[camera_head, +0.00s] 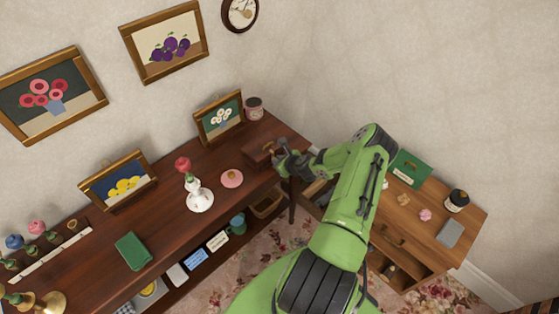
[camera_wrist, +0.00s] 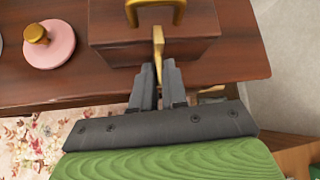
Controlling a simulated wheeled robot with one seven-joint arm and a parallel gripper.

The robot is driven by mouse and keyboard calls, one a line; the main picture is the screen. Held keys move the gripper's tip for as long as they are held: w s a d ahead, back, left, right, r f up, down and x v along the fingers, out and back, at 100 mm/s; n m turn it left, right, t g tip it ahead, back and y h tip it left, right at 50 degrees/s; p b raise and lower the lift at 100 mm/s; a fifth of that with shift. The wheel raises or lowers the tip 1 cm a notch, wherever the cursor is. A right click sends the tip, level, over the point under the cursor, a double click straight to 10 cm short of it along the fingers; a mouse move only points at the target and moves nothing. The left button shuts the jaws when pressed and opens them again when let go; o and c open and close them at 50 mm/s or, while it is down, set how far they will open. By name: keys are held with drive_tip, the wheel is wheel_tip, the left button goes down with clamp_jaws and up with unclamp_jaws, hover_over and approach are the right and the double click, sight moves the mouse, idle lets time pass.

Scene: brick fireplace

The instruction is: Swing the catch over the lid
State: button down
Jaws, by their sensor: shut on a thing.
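A dark wooden box (camera_wrist: 112,52) with a brass handle (camera_wrist: 180,14) on its lid stands on the long wooden shelf; in the head view the box (camera_head: 258,154) is partly behind my gripper. The brass catch (camera_wrist: 158,40) is a narrow strip on the box's near side, pointing up toward the lid edge in the wrist view. My gripper (camera_wrist: 158,70) is shut on the lower part of the catch, which its fingers hide. Whether the catch lies over the lid edge I cannot tell. In the head view my gripper (camera_head: 282,160) is at the box's right side.
A pink disc with a brass knob (camera_wrist: 50,42) lies left of the box. A pink-labelled jar (camera_head: 254,107) and a framed flower picture (camera_head: 219,117) stand behind. A lower wooden cabinet (camera_head: 425,235) with small objects is at right.

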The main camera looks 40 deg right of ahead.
drive_tip(key=shift+w+r, duration=0.1)
drive_tip(key=shift+w, duration=0.05)
drive_tip(key=c, duration=1.2)
unclamp_jaws()
drive_tip(key=shift+w, duration=0.15)
drive_tip(key=shift+o, duration=0.2)
drive_tip(key=v, duration=1.5)
drive_tip(key=shift+s+r, duration=0.2)
drive_tip(key=shift+s, duration=0.1)
